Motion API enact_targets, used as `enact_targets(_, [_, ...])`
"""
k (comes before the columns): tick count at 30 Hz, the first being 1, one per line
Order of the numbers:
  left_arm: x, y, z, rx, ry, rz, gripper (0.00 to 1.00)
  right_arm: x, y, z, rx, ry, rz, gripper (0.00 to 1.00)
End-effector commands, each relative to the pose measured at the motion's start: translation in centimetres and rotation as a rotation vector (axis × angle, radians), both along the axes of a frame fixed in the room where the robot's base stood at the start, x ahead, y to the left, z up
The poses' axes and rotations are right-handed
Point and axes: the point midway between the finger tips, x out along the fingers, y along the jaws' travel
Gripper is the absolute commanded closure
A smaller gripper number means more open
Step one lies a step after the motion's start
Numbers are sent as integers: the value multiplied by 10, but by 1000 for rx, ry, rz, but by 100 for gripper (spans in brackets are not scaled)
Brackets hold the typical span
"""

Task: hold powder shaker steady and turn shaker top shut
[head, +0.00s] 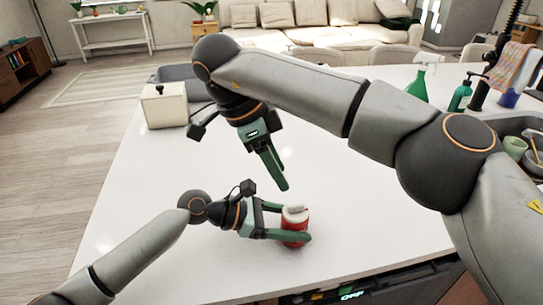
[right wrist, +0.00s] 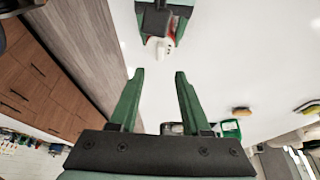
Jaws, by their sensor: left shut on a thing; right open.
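The powder shaker (head: 295,225) is a small red container with a white top (head: 295,211), standing upright on the white island counter. My left gripper (head: 291,222) is shut on its body from the left, one finger passing in front of it. The white top sticks up above the fingers. My right gripper (head: 282,183) is above the counter, just up and left of the shaker, pointing down, with nothing between its fingers. In the right wrist view its two fingers (right wrist: 155,75) are apart, and the white top (right wrist: 163,46) shows beyond them, beside my left gripper (right wrist: 163,20).
A cream box with a dark knob (head: 164,106) stands at the far left of the counter. A green spray bottle (head: 417,82) and a pump bottle (head: 460,95) stand at the back right near the sink. The counter around the shaker is clear; its front edge is close.

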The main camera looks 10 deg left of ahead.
Motion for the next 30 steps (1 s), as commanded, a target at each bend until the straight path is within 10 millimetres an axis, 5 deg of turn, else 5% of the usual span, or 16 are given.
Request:
enact_targets(9, [0, 0, -1, 1, 1, 0, 94, -3, 12, 29, 1, 1, 0, 52])
enact_targets(22, [0, 0, -1, 1, 0, 0, 94, -3, 12, 30, 1, 2, 1, 52])
enact_targets(23, [0, 0, 0, 1, 0, 0, 26, -3, 12, 30, 1, 2, 1, 52])
enact_targets(30, [0, 0, 0, 0, 0, 0, 0, -3, 12, 30, 1, 2, 1, 52])
